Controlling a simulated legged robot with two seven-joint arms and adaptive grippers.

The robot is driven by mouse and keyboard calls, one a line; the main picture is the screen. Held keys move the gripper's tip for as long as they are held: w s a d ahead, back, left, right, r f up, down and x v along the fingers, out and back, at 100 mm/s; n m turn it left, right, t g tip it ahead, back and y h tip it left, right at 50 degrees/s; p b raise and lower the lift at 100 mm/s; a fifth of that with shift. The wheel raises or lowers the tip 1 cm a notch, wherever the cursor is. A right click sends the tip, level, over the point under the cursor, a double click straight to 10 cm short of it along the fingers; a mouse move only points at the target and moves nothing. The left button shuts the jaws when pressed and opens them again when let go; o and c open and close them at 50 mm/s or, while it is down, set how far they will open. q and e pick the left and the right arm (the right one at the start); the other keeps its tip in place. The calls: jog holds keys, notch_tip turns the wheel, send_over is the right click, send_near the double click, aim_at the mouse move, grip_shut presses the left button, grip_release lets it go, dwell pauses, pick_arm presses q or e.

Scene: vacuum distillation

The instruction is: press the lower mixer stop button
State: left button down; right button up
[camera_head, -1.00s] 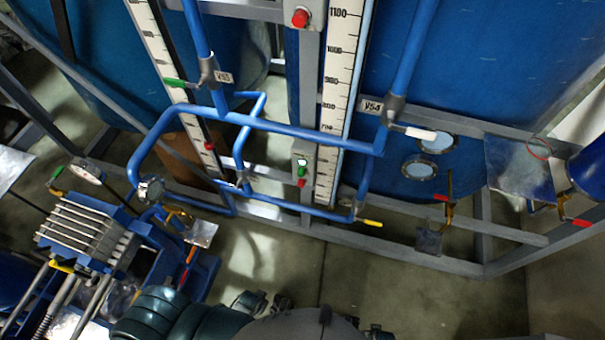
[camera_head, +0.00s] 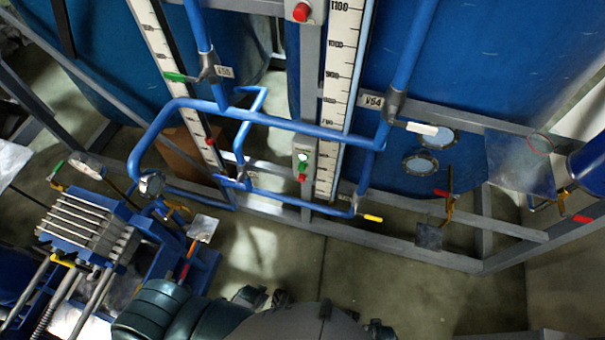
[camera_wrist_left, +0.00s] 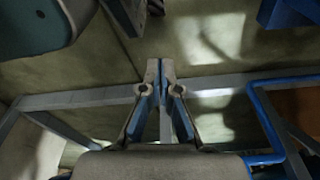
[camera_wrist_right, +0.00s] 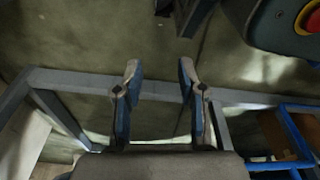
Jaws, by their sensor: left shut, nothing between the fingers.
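A small pale button box (camera_head: 302,165) is fixed low on the grey upright post in the head view. It carries a green button (camera_head: 302,158) and, below it, a small red button (camera_head: 302,178). Another red button (camera_head: 301,12) sits on a box higher on the same post. Neither gripper shows in the head view. In the left wrist view my left gripper (camera_wrist_left: 160,68) is shut and empty, with the floor and a grey frame rail behind it. In the right wrist view my right gripper (camera_wrist_right: 159,68) is open and empty. No button is seen between or near the fingertips in either wrist view.
Blue pipes (camera_head: 290,126) with coloured valve handles run in front of the post, just above the lower button box. White scales (camera_head: 342,80) and large blue tanks (camera_head: 450,70) stand behind. A blue machine (camera_head: 90,225) is at lower left. The floor (camera_head: 400,280) at lower right is clear.

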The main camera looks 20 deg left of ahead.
dwell(0.5)
pick_arm(q)
jog(key=w+a+r+m+t+b, duration=0.2)
jog(key=w+a+r+m+t, duration=0.2)
jog(key=w, duration=0.6)
jog(key=w+a+r+m+t+b, duration=0.25)
jog(key=w+a+r+t, duration=0.2)
jog(key=w, duration=0.45)
jog(key=w+d+r+m+t+h, duration=0.1)
jog(key=w+r+m+t+h, duration=0.35)
jog(key=w+r+m, duration=0.45)
jog(key=s+d+r+m+g+h+b, duration=0.2)
jog(key=s+d+r+m+h, duration=0.1)
jog(key=r+m+h, duration=0.5)
notch_tip(320, 180, up, 3)
jog(key=shift+d+f+m+b, duration=0.2)
jog(key=shift+d+m+b, duration=0.1)
jog(key=shift+d+m, duration=0.5)
pick_arm(e)
jog(key=w+r, duration=0.1)
jog(key=r, duration=0.8)
jog(key=w+r, duration=0.2)
jog(key=r, duration=0.7)
jog(key=shift+w+r+t, duration=0.3)
jog(key=shift+r, duration=0.05)
jog(key=shift+a, duration=0.1)
pick_arm(q)
jog(key=shift+w, duration=0.1)
